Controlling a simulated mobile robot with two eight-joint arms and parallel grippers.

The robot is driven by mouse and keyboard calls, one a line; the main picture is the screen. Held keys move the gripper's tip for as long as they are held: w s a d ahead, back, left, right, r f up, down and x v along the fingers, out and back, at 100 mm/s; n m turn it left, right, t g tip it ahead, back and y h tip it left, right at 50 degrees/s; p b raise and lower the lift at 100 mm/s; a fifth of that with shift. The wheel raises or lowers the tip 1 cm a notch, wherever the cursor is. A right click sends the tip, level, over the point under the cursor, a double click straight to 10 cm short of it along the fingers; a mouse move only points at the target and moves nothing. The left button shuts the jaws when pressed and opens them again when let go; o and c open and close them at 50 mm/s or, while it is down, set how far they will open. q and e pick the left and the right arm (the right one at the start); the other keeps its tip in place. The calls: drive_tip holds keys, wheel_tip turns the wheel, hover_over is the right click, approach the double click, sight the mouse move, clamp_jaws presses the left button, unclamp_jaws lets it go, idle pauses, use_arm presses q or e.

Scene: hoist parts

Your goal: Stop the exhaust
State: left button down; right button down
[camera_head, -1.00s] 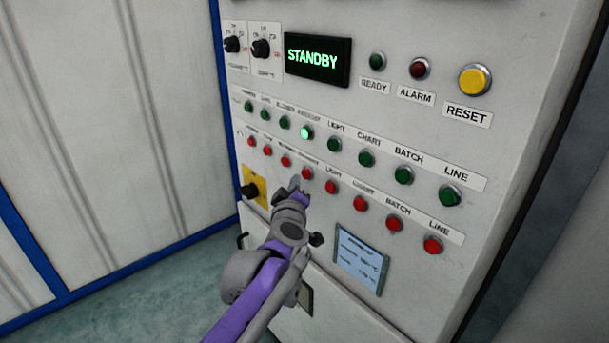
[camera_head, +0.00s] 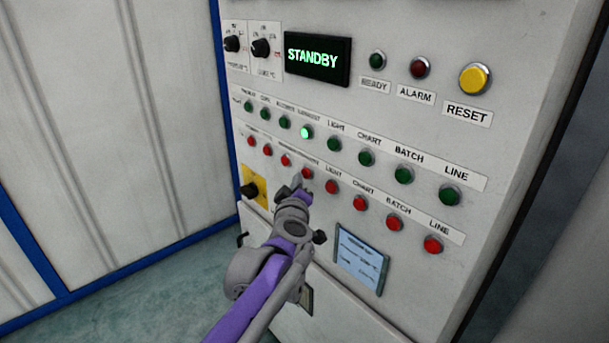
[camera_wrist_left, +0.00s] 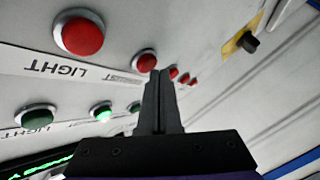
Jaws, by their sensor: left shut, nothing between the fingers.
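The red exhaust button (camera_head: 307,172) is in the lower button row, under the lit green exhaust button (camera_head: 307,132). My left gripper (camera_head: 298,182) is shut and empty, with its tips just beside and below the red exhaust button in the head view. In the left wrist view the shut fingers (camera_wrist_left: 158,84) point at the panel, and the red exhaust button (camera_wrist_left: 144,62) shows right by their tips. I cannot tell whether they touch. The lit green button also shows there (camera_wrist_left: 102,111). My right gripper is not in view.
Other red buttons sit close by, including the red light button (camera_head: 331,187). A display (camera_head: 318,60) reads STANDBY. A yellow reset button (camera_head: 475,79) is at upper right, and a black knob on a yellow plate (camera_head: 253,188) is at left.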

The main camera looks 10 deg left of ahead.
use_arm(q)
drive_tip(key=shift+w+d, duration=0.35)
drive_tip(key=shift+w, duration=0.05)
idle(0.9)
drive_tip(key=shift+s+a, duration=0.55)
drive_tip(key=shift+s, duration=0.15)
drive_tip(key=shift+s+a+p, duration=0.25)
drive_tip(key=shift+s+a, duration=0.55)
drive_tip(key=shift+s, duration=0.2)
drive_tip(key=shift+s+a+p, duration=0.25)
drive_tip(key=shift+s+a, duration=0.5)
drive_tip(key=shift+s, duration=0.25)
idle(0.4)
